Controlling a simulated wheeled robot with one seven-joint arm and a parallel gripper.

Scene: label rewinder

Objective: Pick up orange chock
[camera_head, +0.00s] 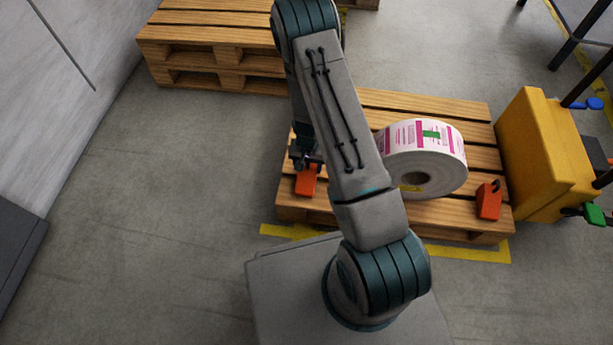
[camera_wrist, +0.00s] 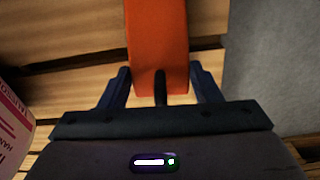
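An orange chock (camera_head: 306,180) stands on the left front part of the pallet, on the left side of the label roll (camera_head: 425,160). My gripper (camera_head: 303,163) is right above and at it, partly hidden by my arm. In the wrist view the orange chock (camera_wrist: 158,40) lies between my two fingers (camera_wrist: 160,80), with its dark handle between them. The fingertips are very close to its sides. I cannot tell whether they press on it. A second orange chock (camera_head: 488,200) stands on the right side of the roll.
The wooden pallet (camera_head: 450,222) has a yellow floor marking (camera_head: 480,250) along its front. A yellow machine (camera_head: 545,150) stands close on the right. Another pallet stack (camera_head: 205,60) is at the back left.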

